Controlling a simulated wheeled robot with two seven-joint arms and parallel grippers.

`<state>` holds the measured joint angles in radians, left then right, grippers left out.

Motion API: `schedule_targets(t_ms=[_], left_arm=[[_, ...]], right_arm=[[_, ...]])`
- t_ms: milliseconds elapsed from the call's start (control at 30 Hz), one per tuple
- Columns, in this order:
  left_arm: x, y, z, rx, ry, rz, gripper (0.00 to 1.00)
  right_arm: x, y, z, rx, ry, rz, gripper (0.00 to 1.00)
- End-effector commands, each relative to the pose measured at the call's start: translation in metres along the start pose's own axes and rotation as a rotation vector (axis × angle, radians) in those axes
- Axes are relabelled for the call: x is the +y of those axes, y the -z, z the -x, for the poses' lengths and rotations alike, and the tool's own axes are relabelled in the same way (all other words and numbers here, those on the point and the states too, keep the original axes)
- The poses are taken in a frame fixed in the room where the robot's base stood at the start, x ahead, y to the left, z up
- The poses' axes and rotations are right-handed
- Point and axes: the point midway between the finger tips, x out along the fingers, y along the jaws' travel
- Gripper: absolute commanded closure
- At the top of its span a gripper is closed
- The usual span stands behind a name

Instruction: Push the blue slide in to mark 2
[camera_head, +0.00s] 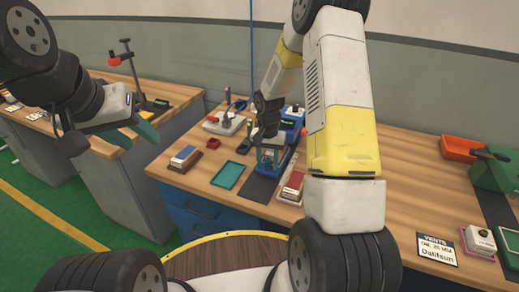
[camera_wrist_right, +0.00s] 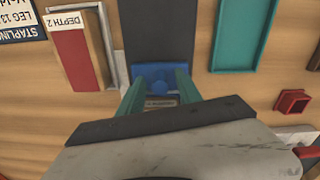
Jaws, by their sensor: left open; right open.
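The blue slide (camera_wrist_right: 145,72) shows in the right wrist view at the near end of a dark strip, with a blue knob on it. My right gripper (camera_wrist_right: 158,96) is open, its green fingers on either side of the knob; contact cannot be told. In the head view my right gripper (camera_head: 271,157) is low at the front of the blue device (camera_head: 291,124). A red block (camera_wrist_right: 78,60) with a "DEPTH 2" label (camera_wrist_right: 85,22) lies beside the strip. I cannot make out mark 2 on the slide's path. My left gripper (camera_head: 112,138) is open and empty, far left.
A teal tray (camera_head: 228,175) and a small block on a brown base (camera_head: 184,158) lie left of the dark strip (camera_head: 259,188). A small red container (camera_wrist_right: 292,101) is near my right gripper. An orange tray (camera_head: 461,147) and green device (camera_head: 492,170) stand far right.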

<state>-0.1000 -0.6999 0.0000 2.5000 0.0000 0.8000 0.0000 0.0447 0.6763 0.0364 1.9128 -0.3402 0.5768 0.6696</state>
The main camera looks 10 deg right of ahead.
Motion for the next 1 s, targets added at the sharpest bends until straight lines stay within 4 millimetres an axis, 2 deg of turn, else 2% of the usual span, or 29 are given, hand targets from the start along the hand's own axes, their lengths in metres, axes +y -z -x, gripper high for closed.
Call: schedule_targets(t_ms=[133,167,300,367,1000], left_arm=[[0.0000,0.0000,0.0000,0.000,0.000,0.000,0.59],[0.0000,0.0000,0.0000,0.000,0.000,0.000,0.59],[0.0000,0.0000,0.0001,0.000,0.000,0.000,0.59],[0.0000,0.0000,0.0001,0.000,0.000,0.000,0.59],[0.0000,0.0000,0.0000,0.000,0.000,0.000,0.59]], right_arm=[[0.0001,0.0000,0.0001,0.000,0.000,0.000,0.59],[0.0001,0.0000,0.0001,0.000,0.000,0.000,0.63],[0.0001,0.0000,0.0002,0.000,0.000,0.000,0.90],[0.0001,0.0000,0.0003,0.000,0.000,0.000,1.00],[0.0000,0.0000,0.0006,0.000,0.000,0.000,1.00]])
